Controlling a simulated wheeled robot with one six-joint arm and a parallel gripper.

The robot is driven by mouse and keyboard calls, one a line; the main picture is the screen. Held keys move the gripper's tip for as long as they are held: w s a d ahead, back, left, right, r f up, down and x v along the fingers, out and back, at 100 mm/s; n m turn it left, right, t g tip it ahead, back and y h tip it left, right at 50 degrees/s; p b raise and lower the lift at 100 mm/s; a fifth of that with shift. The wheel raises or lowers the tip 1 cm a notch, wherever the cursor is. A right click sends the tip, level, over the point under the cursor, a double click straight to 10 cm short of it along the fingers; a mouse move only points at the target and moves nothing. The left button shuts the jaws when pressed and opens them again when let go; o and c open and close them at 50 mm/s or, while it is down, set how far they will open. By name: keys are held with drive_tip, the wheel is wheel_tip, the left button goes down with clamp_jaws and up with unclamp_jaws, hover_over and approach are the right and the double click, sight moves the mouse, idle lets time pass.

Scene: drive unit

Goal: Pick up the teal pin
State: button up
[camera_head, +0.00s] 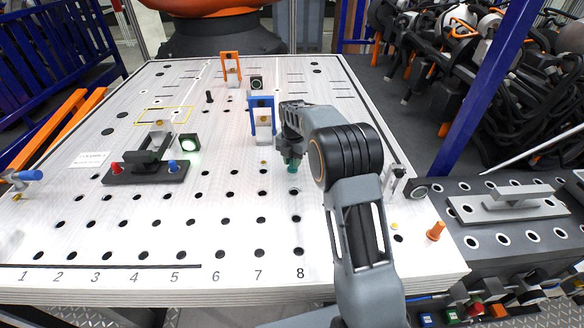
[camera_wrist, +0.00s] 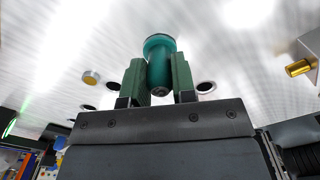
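The teal pin (camera_wrist: 160,65) is between the two green fingers of my gripper (camera_wrist: 158,80) in the wrist view. Both fingers lie against its sides, so the gripper looks shut on it. Its wider rim points away from the wrist. In the head view my gripper (camera_head: 291,158) is above the right half of the white board (camera_head: 190,235). A bit of the teal pin (camera_head: 292,168) shows below the fingers. I cannot tell whether the pin touches the board.
A blue frame (camera_head: 262,103) stands just left of my gripper, with an orange frame (camera_head: 231,66) farther back. A black fixture (camera_head: 146,170) with red and blue pins sits left. An orange pin (camera_head: 436,231) stands near the right edge. The front of the board is clear.

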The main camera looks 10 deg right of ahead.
clamp_jaws()
drive_tip(key=shift+r, duration=0.15)
